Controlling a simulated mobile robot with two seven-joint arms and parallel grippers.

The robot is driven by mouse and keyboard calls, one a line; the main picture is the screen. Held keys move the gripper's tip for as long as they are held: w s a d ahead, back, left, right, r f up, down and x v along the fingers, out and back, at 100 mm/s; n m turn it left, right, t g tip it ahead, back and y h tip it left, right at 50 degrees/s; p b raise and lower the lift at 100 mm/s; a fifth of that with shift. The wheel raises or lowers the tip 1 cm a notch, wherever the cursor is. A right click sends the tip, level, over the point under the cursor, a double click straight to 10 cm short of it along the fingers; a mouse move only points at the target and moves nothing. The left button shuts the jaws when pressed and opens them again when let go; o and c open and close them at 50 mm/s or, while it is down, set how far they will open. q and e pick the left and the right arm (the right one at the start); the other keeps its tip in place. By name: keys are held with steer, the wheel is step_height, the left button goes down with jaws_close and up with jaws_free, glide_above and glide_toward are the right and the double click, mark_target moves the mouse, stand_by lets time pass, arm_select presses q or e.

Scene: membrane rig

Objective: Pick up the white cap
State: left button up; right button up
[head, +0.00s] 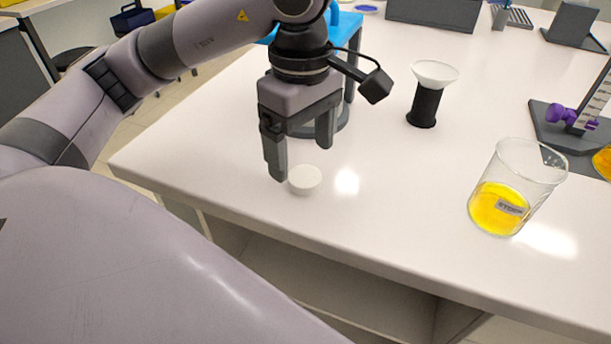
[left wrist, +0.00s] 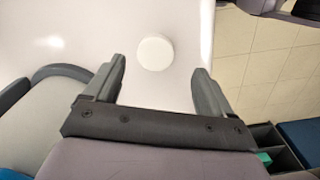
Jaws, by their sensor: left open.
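The white cap (head: 305,180) is a small round disc lying flat on the white table near its front left edge. It also shows in the left wrist view (left wrist: 155,53), beyond the fingertips and between their lines. My left gripper (head: 301,160) points down just above and behind the cap, its fingers apart and empty. In the left wrist view the two fingers (left wrist: 160,80) are wide apart with bare table between them. The cap is not between the fingers. My right gripper is not in view.
A glass beaker (head: 504,207) with yellow liquid stands right of the cap. A white funnel (head: 435,72) sits on a black holder behind. A blue stand (head: 347,27) is close behind my left gripper. The white table (head: 400,180) is clear between cap and beaker.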

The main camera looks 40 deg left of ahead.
mark_target(305, 175)
arm_select(q)
steer(key=f, duration=0.4)
steer(key=shift+w+f, duration=0.3)
steer(key=shift+f, duration=0.05)
steer(key=c, duration=1.1)
steer(key=shift+r, duration=0.1)
